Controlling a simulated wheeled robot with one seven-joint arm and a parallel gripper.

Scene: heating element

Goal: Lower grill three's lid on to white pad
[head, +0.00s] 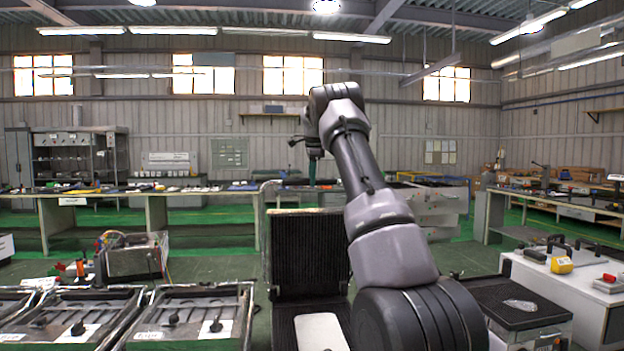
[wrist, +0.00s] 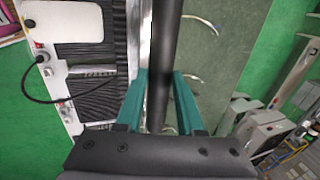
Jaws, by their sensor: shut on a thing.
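The open grill's lid (head: 308,250) is a dark ribbed plate standing upright behind its base. The white pad (head: 322,332) lies on the base, partly hidden by my arm; it also shows at upper left in the wrist view (wrist: 72,20) on the black ribbed plate. My gripper (head: 313,178) is at the top of the raised lid, its teal fingers shut on the black handle bar (head: 290,183). In the wrist view the bar (wrist: 164,60) runs between the fingertips of my gripper (wrist: 164,80). I cannot read the grill's number.
Other grill units (head: 190,312) stand in a row at left. A dark-topped unit (head: 515,303) stands at right, beside a white cabinet (head: 560,290) with a yellow object (head: 561,265). A long workbench (head: 150,193) runs behind. Open space lies above the base in front of the lid.

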